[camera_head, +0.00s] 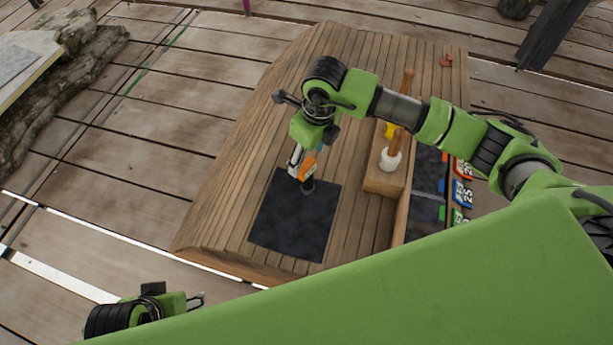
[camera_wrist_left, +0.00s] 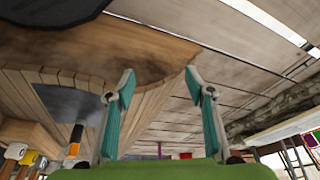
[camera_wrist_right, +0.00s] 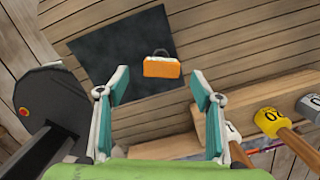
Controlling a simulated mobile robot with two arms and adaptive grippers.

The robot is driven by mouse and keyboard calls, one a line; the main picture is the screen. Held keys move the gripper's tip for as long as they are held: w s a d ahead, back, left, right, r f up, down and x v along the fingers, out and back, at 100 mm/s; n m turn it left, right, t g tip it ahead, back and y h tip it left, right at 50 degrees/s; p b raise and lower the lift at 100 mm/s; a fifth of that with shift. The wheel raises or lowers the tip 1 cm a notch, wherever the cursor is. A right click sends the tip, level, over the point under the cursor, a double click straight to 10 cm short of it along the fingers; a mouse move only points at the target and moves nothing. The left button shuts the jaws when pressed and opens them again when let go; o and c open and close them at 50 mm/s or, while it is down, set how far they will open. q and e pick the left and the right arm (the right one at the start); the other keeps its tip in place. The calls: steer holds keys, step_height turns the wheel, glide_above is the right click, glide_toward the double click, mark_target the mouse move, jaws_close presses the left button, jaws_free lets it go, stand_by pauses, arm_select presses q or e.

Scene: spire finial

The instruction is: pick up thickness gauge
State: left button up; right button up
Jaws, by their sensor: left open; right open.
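The thickness gauge, an orange body with a dark part, shows in the right wrist view (camera_wrist_right: 162,67) over the dark mat (camera_wrist_right: 115,60). In the head view its orange part (camera_head: 309,166) shows beside my right gripper (camera_head: 299,168), which partly hides it. My right gripper is open and empty, with the gauge ahead of and between its fingertips in the right wrist view (camera_wrist_right: 159,80); contact is not visible. My left gripper (camera_head: 199,299) is open and empty, low at the left in the head view, away from the mat. An orange and black thing (camera_wrist_left: 73,150), apparently the gauge, shows in the left wrist view.
A wooden block (camera_head: 385,181) right of the mat holds white- and yellow-headed mallets (camera_head: 390,159). Beyond it are dark compartments with numbered coloured tags (camera_head: 461,192). A small red item (camera_head: 447,60) lies at the table's far right. The wooden table (camera_head: 235,180) is clear left of the mat.

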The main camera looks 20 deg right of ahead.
mark_target(308, 166)
step_height(308, 166, down, 5)
steer(key=shift+w+f+b, duration=0.1)
steer(key=shift+f+b, duration=0.1)
steer(key=shift+b, duration=0.4)
steer(key=shift+w+f, duration=0.15)
steer(key=shift+f, duration=0.3)
steer(key=shift+r, duration=0.1)
steer(key=c, duration=1.4)
steer(key=shift+c, duration=0.2)
